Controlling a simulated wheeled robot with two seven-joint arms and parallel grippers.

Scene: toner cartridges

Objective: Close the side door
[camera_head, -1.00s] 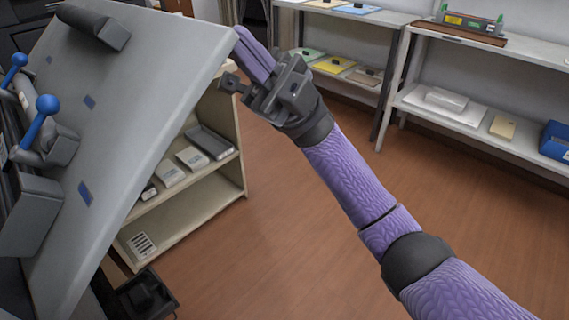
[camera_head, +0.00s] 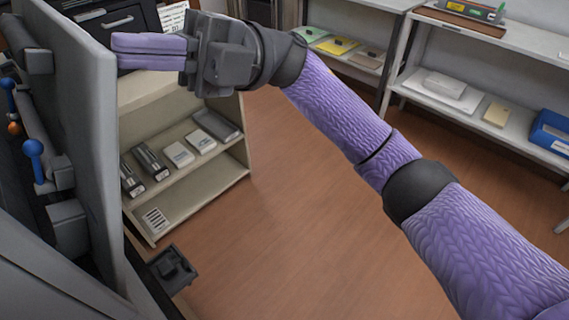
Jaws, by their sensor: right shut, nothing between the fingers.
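The side door (camera_head: 101,130) is a grey panel at the left of the head view. It stands partly open and I see it nearly edge-on. Its inner face, on the left, carries dark grey brackets and blue-knobbed levers (camera_head: 33,149). My right gripper (camera_head: 118,50) is shut and empty, its purple fingers pointing left at the door's outer side near the top. The fingertips are at or very close to the panel; I cannot tell if they touch. My left gripper is not in view.
A beige low shelf (camera_head: 205,180) with boxes and cartridges stands behind the door. A small dark tray-like part (camera_head: 172,268) sticks out below the door. White shelving (camera_head: 430,105) with a blue bin (camera_head: 552,133) stands at the right. The brown floor (camera_head: 310,220) between is clear.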

